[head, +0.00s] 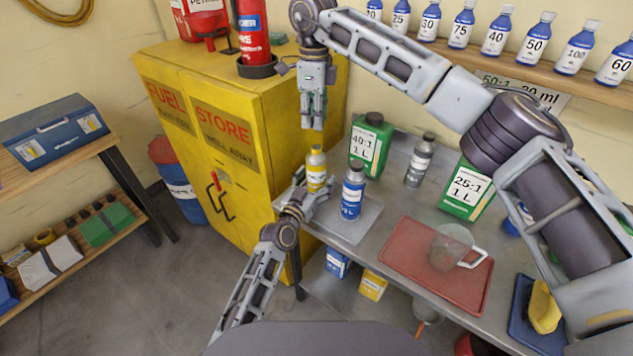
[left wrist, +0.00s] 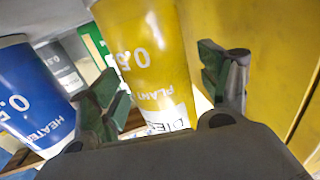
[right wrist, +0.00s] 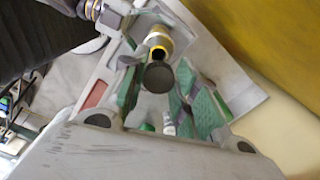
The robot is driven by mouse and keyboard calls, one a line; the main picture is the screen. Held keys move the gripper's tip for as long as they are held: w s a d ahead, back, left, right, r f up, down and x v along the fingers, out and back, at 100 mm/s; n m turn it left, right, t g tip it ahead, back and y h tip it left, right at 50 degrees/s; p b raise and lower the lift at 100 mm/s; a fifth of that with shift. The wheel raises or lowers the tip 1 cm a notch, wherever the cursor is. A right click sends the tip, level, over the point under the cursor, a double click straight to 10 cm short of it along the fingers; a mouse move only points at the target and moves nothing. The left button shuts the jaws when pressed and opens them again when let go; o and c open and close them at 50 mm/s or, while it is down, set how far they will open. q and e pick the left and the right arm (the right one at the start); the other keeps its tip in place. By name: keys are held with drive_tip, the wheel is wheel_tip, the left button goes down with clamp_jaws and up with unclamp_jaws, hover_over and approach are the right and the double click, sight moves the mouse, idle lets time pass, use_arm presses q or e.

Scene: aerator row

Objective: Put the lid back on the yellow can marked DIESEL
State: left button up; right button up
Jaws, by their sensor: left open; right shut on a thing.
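The yellow can (head: 317,168) marked DIESEL stands upright at the left end of the bench on a grey tray (head: 362,222). In the left wrist view the yellow can (left wrist: 150,60) is between my open left fingers; whether they touch it I cannot tell. My left gripper (head: 315,187) is low at the can. My right gripper (head: 313,122) points down above the can, shut on a dark round lid (right wrist: 158,77).
A blue bottle (head: 352,192) stands close to the right of the can. A green can (head: 371,143) and a grey bottle (head: 420,160) stand behind. A yellow fuel cabinet (head: 240,130) rises at the left. A red tray (head: 410,258) holds a clear jug (head: 450,246).

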use_arm(q)
drive_tip(key=shift+c, duration=0.4)
drive_tip(key=c, duration=1.5)
use_arm(e)
hover_over(314, 147)
drive_tip(key=shift+d+f, duration=0.1)
drive_tip(key=shift+f, duration=2.4)
drive_tip(key=shift+f, duration=0.15)
drive_tip(key=shift+f, duration=0.75)
drive_tip(key=shift+f, duration=0.55)
use_arm(q)
clamp_jaws()
